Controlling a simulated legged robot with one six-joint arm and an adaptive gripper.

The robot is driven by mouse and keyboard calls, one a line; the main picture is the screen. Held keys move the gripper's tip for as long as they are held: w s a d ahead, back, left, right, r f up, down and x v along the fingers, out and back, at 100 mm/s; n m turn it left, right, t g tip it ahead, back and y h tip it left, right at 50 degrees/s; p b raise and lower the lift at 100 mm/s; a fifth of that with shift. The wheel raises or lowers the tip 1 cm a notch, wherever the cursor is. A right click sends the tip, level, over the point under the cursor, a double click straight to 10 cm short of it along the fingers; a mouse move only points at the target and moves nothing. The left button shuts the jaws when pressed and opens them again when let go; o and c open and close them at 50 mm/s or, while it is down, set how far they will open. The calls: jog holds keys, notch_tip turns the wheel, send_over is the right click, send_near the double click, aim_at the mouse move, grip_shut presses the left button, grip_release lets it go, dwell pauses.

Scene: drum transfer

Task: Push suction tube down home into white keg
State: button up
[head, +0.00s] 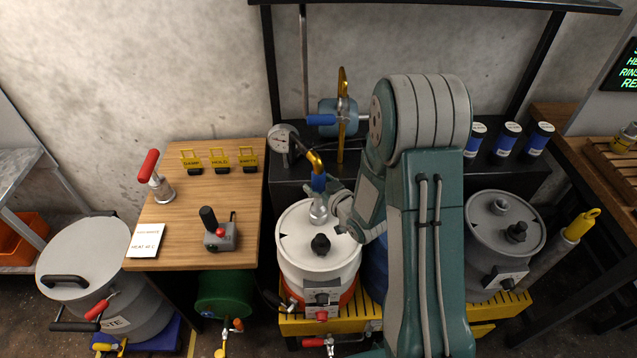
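The white keg (301,262) stands in the middle on a yellow slatted platform. The suction tube has a yellow bent upper pipe, a blue sleeve (318,183) and a silver fitting (319,211) at its lower end. It stands about upright over the rear part of the keg's lid, near a black knob (320,244). My gripper (318,193) reaches in from the right, with its fingers about the tube just below the blue sleeve. It looks shut on the tube. How deep the tube sits in the keg is hard to tell.
A grey keg (484,246) is at right. A wooden table (186,237) with a joystick box (219,233) is at left. My arm hides a blue drum beside the white keg.

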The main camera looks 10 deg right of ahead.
dwell(0.3)
jog(key=v, duration=0.7)
jog(key=shift+s, duration=0.25)
jog(key=s+d+r+m+g+h, duration=0.1)
jog(key=s+r+g+h, duration=0.15)
jog(key=r, duration=0.35)
jog(key=s+d+r+m+g+h, duration=0.1)
jog(key=s+d+r+g+h, duration=0.1)
jog(key=r+h, duration=0.35)
jog(key=s+a+r+m+g+y, duration=0.1)
jog(key=s+r, duration=0.3)
jog(key=s, duration=0.4)
jog(key=s+a+r+g+y, duration=0.2)
jog(key=s+a+r+g, duration=0.1)
jog(key=s, duration=0.6)
jog(key=shift+s+a+r+m, duration=0.4)
jog(key=shift+a+r, duration=0.25)
jog(key=shift+r, duration=0.25)
